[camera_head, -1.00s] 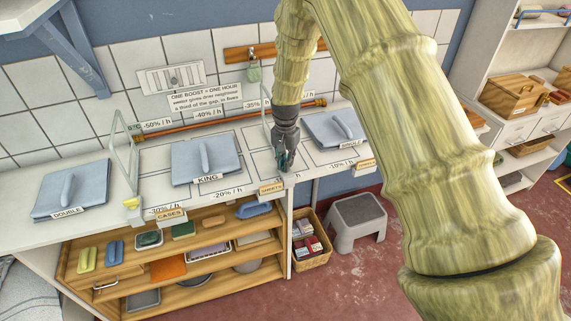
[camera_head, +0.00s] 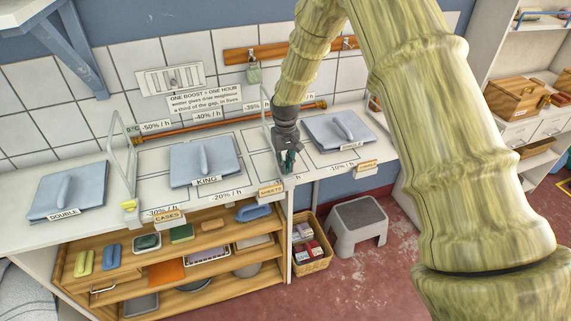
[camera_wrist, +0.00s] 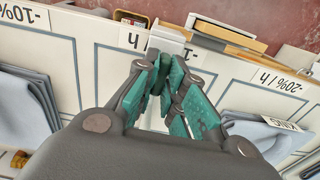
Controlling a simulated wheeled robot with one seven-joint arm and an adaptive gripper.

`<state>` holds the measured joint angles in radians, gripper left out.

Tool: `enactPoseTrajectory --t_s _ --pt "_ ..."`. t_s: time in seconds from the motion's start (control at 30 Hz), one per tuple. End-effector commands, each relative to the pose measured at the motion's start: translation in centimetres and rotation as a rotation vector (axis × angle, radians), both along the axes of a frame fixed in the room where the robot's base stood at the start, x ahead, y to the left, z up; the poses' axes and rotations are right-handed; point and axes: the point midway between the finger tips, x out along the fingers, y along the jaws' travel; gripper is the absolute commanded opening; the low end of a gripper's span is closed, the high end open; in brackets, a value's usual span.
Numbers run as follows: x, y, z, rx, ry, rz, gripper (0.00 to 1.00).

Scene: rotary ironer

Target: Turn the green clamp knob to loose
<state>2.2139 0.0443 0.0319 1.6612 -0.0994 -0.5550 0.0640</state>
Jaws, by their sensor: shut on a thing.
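My gripper (camera_head: 288,167) points down at the front edge of the white counter, at the front foot of the right clear divider (camera_head: 266,128). In the wrist view its teal fingers (camera_wrist: 167,88) are closed together low over the counter edge, beside a white block (camera_wrist: 167,38). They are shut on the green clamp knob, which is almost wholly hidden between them. I cannot make out its turn or any marking on it.
Folded blue linen stacks marked double (camera_head: 85,188), king (camera_head: 190,168) and single (camera_head: 330,128) lie on the counter. A shelf unit (camera_head: 120,255) is below, with a grey step stool (camera_head: 345,235) to the right.

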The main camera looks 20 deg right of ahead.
Motion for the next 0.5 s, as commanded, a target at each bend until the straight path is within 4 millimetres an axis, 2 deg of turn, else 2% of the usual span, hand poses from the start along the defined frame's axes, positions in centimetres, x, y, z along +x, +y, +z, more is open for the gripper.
enactPoseTrajectory --t_s 0.5 --pt "0.04 -0.03 0.05 0.0 -0.001 0.047 0.0"
